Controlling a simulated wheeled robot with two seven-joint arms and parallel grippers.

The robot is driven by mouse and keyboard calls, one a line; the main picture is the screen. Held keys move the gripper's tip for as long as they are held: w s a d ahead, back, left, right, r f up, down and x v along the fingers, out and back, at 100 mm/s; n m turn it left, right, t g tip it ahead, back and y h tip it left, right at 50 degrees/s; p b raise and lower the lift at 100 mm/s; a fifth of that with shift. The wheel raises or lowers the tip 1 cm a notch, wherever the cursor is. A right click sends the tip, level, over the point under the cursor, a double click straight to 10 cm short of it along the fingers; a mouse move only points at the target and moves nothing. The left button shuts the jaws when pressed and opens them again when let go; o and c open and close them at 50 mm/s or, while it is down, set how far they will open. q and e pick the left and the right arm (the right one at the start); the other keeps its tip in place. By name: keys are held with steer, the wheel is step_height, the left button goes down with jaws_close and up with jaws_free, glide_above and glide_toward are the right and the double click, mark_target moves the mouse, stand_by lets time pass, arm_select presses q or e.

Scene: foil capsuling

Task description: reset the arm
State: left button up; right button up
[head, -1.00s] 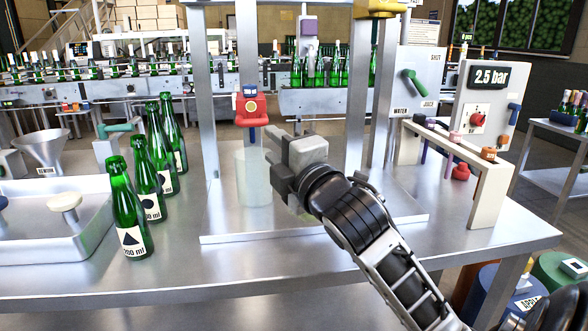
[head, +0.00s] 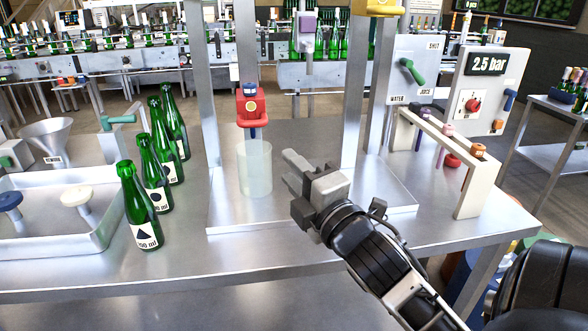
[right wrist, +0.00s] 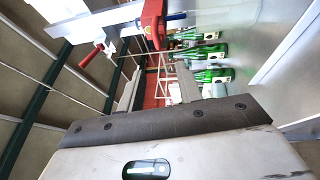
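My right gripper (head: 289,171) is in the head view, above the steel table, to the right of a translucent cylinder (head: 256,172). Its two fingers are apart with nothing between them; the gap also shows in the right wrist view (right wrist: 157,84). My right arm reaches in from the lower right. My left gripper is not in view.
A red nozzle (head: 252,108) hangs over the cylinder. Several green bottles (head: 140,208) stand at the left beside a steel tray (head: 105,225). A cream rack (head: 470,185) with coloured knobs stands at the right. The table's front strip is clear.

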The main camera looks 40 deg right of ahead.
steer(key=s+a+f+m+g, duration=0.2)
steer(key=f+m+g, duration=0.2)
steer(key=f, duration=0.4)
steer(key=s+a+f+m+g, duration=0.1)
steer(key=s+f+m+g, duration=0.2)
steer(key=f, duration=0.4)
steer(key=s+a+f+m+g+y, duration=0.3)
steer(key=s+a+f+m+g, duration=0.55)
steer(key=s+f, duration=0.3)
steer(key=w+a+f+n+t+y, duration=0.1)
steer(key=w+a+f+t+y, duration=0.1)
steer(key=w+a+f+t, duration=0.3)
step_height(320, 180, down, 3)
steer(key=shift+w+r+t+y, duration=0.2)
steer(key=shift+w+t+y, duration=0.15)
steer(key=shift+t, duration=0.3)
